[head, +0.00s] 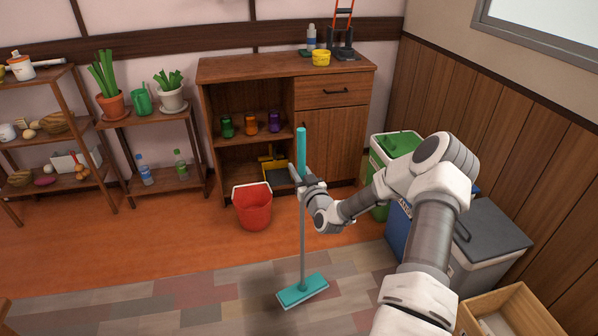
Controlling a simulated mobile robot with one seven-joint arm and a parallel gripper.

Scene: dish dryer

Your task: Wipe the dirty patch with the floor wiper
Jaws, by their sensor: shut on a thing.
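The floor wiper has a teal upper handle (301,150), a grey pole (303,240) and a flat teal head (302,291). It stands nearly upright, with its head low over the patchwork-coloured floor; I cannot tell whether it presses on it. My gripper (304,187) is shut on the wiper's pole, just below the teal grip. The fingers are small and partly hidden in this view. A faint darker area on the floor (245,305), left of the wiper head, may be the dirty patch; its edges are unclear.
A red bucket (253,206) stands on the orange wooden floor behind the wiper. A wooden cabinet (335,130) and plant shelves (155,185) line the back. Bins (488,240) and a wooden crate (510,310) stand at right.

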